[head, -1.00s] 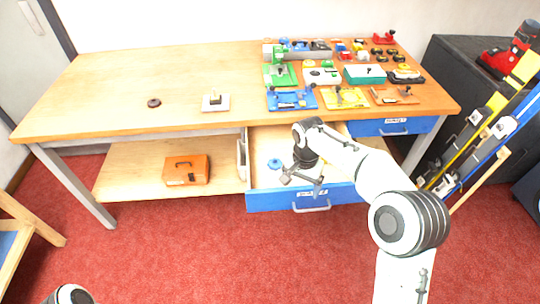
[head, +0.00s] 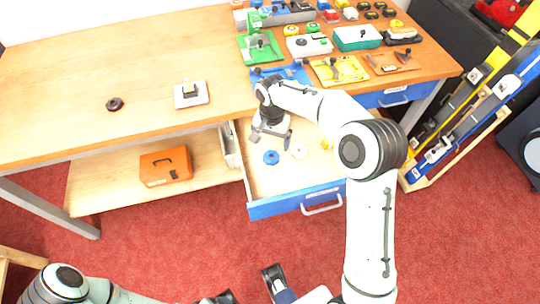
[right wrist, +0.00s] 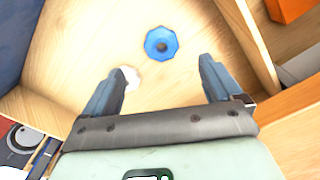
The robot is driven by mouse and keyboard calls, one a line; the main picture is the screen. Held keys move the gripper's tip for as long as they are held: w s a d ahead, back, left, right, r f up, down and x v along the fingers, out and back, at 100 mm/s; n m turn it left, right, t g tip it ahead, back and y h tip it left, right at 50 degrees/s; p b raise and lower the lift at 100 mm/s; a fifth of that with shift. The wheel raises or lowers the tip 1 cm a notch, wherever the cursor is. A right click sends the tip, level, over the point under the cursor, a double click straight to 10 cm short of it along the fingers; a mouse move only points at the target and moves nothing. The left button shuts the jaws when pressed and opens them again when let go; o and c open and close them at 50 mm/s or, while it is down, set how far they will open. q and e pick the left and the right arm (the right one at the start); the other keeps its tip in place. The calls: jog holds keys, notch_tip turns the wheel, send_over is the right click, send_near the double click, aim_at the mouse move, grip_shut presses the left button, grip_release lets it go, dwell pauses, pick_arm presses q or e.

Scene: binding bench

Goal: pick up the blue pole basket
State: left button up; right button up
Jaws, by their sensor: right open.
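The blue pole basket (head: 271,157) is a small, round, scalloped blue piece with a dark centre hole. It lies on the floor of the open drawer (head: 280,207) under the bench. In the right wrist view the blue basket (right wrist: 161,43) lies just beyond and between my open fingertips, with nothing touching it. My right gripper (head: 271,138) is open and empty, pointing down over the drawer just behind the basket. My left gripper (head: 272,280) seems partly visible at the bottom edge; its jaw state is unclear.
A white round piece (head: 299,151) and a yellow one (head: 326,143) lie right of the basket in the drawer. The benchtop (head: 130,65) overhangs the drawer's back. An orange case (head: 166,167) sits on the shelf at left. Skis (head: 470,110) stand at right.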

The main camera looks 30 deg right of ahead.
aim_at(271, 155)
notch_tip(271, 155, down, 3)
jog(key=shift+f, duration=0.2)
jog(key=shift+a+f+b, duration=0.1)
jog(key=shift+f+b, duration=0.35)
jog(key=shift+f, duration=2.2)
jog(key=c, duration=1.1)
